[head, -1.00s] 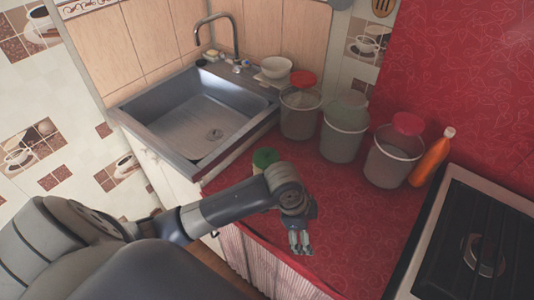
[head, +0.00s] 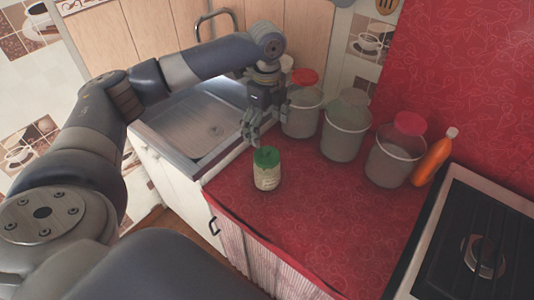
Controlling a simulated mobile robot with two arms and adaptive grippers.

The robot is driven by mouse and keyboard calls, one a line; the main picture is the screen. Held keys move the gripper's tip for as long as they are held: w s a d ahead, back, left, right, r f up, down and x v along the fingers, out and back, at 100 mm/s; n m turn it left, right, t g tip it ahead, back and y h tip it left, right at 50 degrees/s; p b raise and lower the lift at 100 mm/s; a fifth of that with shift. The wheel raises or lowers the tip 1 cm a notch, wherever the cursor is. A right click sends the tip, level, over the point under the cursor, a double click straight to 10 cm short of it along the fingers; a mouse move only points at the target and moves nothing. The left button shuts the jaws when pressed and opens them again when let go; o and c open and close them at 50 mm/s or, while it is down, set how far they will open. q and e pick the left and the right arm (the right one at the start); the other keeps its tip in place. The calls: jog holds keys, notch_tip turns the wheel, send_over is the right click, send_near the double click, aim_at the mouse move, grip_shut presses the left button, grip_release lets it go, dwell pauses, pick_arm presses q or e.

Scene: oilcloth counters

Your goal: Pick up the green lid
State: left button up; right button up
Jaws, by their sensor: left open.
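The green lid (head: 266,157) sits on top of a small pale jar (head: 267,178) that stands upright on the red counter, near the sink's right front corner. My left gripper (head: 251,138) points down just above and behind the lid, a little to its left. It is open and empty, and a small gap appears to separate it from the lid. My right gripper is not in view.
An orange bottle (head: 432,160) stands by the stove (head: 478,245). The sink (head: 195,125) is at left. The front counter (head: 310,225) is clear.

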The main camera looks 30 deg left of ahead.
aim_at(267, 150)
pick_arm(q)
notch_tip(267, 150, down, 5)
jog(key=shift+r, duration=0.2)
jog(key=shift+f+p, duration=1.1)
jog(key=shift+f, duration=1.6)
jog(key=c, duration=0.7)
jog(key=shift+c, duration=1.2)
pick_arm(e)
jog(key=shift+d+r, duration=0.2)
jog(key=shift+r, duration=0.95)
